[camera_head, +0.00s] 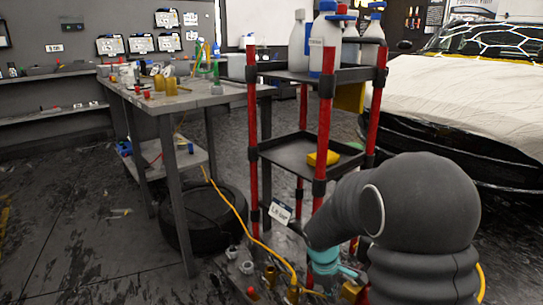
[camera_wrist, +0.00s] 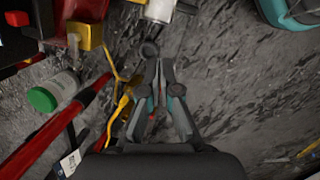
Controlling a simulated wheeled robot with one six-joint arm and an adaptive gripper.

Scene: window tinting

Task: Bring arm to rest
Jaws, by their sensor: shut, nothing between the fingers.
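My gripper (camera_wrist: 159,64) shows in the wrist view with its two grey fingers together at the tips and nothing between them. It points over dark, scuffed floor. In the head view my dark grey arm is bent down in the right foreground, in front of the red-posted cart (camera_head: 325,135). The gripper itself cannot be made out clearly there.
Bottles (camera_head: 322,45) stand on the cart's top, and a yellow sponge (camera_head: 323,158) lies on its middle shelf. A workbench (camera_head: 180,100) with a tyre (camera_head: 205,220) below stands left. A covered car (camera_head: 470,90) is right. A green-lidded jar (camera_wrist: 42,99) sits near the gripper.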

